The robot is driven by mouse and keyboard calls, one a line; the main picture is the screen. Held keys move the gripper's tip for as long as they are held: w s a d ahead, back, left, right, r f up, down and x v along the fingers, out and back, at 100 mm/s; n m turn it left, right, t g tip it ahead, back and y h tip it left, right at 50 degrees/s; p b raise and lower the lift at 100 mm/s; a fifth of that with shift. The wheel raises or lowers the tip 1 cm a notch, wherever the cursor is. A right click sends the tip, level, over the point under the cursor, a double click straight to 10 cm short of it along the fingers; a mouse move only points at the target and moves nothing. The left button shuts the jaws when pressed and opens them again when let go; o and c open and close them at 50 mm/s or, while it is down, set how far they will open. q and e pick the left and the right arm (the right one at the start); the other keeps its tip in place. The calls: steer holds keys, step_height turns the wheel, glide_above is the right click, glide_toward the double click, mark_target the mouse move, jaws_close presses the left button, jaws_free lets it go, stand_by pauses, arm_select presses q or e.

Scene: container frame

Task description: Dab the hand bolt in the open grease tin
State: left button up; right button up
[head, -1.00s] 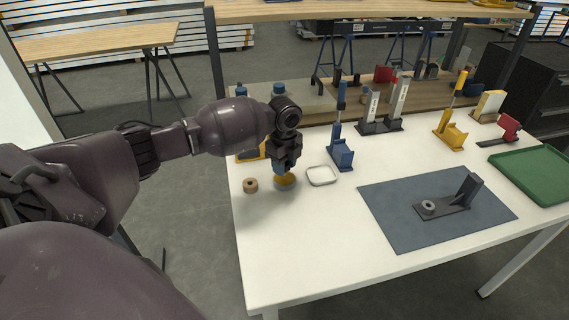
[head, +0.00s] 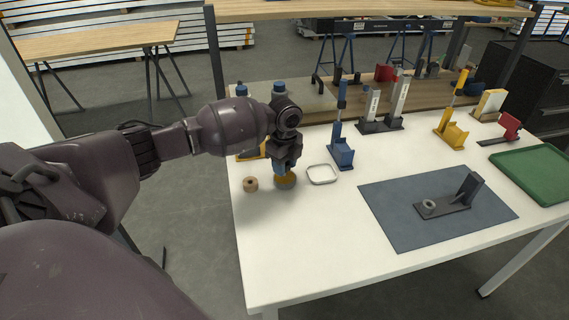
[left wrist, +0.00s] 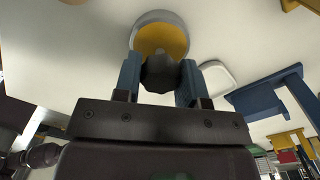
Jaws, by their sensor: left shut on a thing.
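The open grease tin (head: 286,187), a round grey tin with yellow grease, stands on the white table near its left end. It also shows in the left wrist view (left wrist: 160,40). My left gripper (head: 282,168) points down over the tin. In the left wrist view its blue fingers (left wrist: 160,82) are shut on the dark, lobed head of the hand bolt (left wrist: 160,72). The bolt's head overlaps the near part of the tin there. My right gripper is not in view.
A brown ring (head: 250,184) lies left of the tin, and a white rounded dish or lid (head: 321,174) close on its right. A blue stand (head: 341,153) is behind. A grey mat (head: 390,218) holds a dark bracket (head: 455,207). A green tray (head: 532,172) is far right. The front table is clear.

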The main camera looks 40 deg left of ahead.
arm_select(q)
steer(key=shift+f, duration=0.3)
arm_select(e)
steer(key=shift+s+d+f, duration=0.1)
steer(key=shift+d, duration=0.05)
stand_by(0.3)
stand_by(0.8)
arm_select(q)
steer(key=shift+f, duration=0.15)
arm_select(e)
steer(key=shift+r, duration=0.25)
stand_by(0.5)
arm_select(q)
steer(key=shift+r+p, duration=0.75)
steer(key=shift+r, duration=0.4)
steer(key=shift+r+p, duration=1.75)
steer(key=shift+r, duration=0.8)
steer(key=shift+f, duration=0.1)
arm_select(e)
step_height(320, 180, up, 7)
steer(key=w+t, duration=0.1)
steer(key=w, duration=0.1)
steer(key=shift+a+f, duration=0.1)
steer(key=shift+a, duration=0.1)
